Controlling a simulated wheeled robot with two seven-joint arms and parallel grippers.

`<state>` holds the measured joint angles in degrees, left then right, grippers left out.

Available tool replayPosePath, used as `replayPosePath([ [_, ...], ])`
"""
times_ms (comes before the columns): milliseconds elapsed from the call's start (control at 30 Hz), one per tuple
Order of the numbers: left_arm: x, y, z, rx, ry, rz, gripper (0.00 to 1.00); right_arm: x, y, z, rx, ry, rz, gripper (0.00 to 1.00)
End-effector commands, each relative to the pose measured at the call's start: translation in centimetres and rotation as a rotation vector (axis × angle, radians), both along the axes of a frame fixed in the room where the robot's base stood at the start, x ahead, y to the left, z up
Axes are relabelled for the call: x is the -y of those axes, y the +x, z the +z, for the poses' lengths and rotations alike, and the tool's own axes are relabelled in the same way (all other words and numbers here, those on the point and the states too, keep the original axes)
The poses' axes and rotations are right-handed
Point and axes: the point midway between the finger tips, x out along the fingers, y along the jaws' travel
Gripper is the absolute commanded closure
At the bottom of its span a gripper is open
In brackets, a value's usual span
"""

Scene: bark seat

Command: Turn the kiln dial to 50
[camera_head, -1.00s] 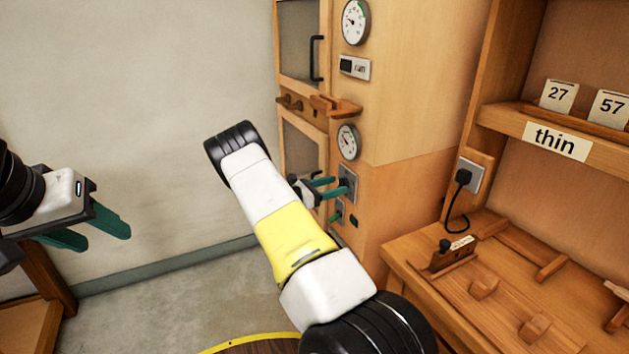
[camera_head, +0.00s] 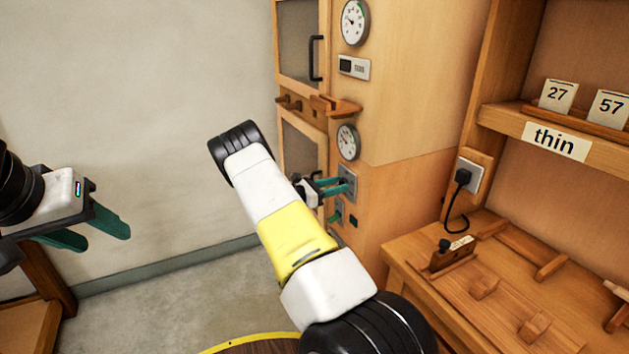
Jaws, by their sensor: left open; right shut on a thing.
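The kiln is a tall wooden cabinet (camera_head: 408,95) with two doors on its left face. A round white gauge (camera_head: 354,22) is at the top of its front, and a second gauge (camera_head: 348,142) is lower down. My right gripper (camera_head: 338,187) is at the grey control plate (camera_head: 348,179) below the lower gauge. Its green fingers are shut on a small part there, which I take to be the dial; the fingers hide it and its markings. My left gripper (camera_head: 95,230) is open and empty at the left, far from the kiln.
A small display plate (camera_head: 354,67) sits below the top gauge, and a wooden ledge (camera_head: 335,106) juts out beneath it. A wooden bench (camera_head: 470,285) with wooden blocks stands at the right, under a shelf labelled "thin" (camera_head: 556,141). A black plug (camera_head: 463,178) is in a wall socket.

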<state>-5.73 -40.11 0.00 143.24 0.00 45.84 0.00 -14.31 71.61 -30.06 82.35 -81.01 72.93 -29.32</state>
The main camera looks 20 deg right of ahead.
Motion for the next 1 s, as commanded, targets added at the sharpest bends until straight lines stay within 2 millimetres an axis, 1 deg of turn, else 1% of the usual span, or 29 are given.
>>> replayPosePath([
  [267, 0.0, 0.0, 0.0, 0.0, 0.0, 0.0, 0.5, -0.11, -0.01, -0.03, 0.139, 0.012, 0.002, 1.0],
  [1000, 0.0, 0.0, 0.0, 0.0, 0.0, 0.0, 0.5, -0.09, -0.25, -0.19, 0.825, 0.065, 0.003, 1.0],
])
